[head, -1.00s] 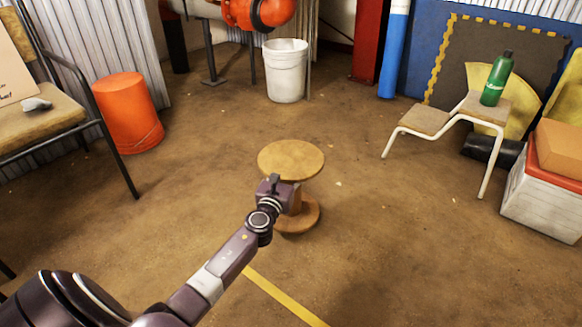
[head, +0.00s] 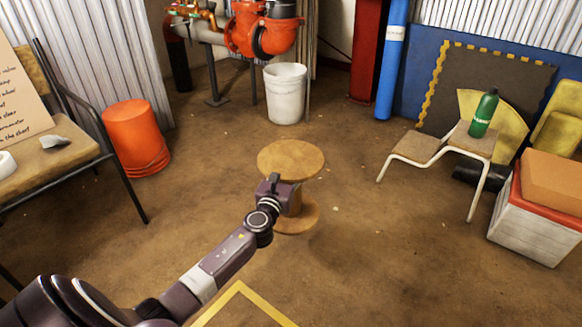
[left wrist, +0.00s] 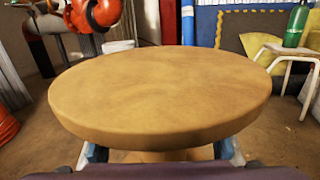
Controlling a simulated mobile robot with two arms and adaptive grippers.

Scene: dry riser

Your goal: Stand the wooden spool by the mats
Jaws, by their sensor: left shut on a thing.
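The wooden spool (head: 291,160) is upright in the middle of the head view, with its round top above a narrower core and its lower disc (head: 297,218) partly behind my gripper. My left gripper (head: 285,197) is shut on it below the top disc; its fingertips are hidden. In the left wrist view the spool's top (left wrist: 160,92) fills the middle and hides most of the grip. I cannot tell whether the spool touches the floor. A dark mat with a yellow toothed edge (head: 490,72) leans on the blue wall at the back right. My right gripper is out of view.
A low step stool (head: 420,147) with a green bottle (head: 484,114) stands before the mats. A white box with a red lid (head: 532,228) is at right. A white bucket (head: 286,95), an orange bucket (head: 136,138) and a chair (head: 60,160) stand around. Floor around the spool looks clear.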

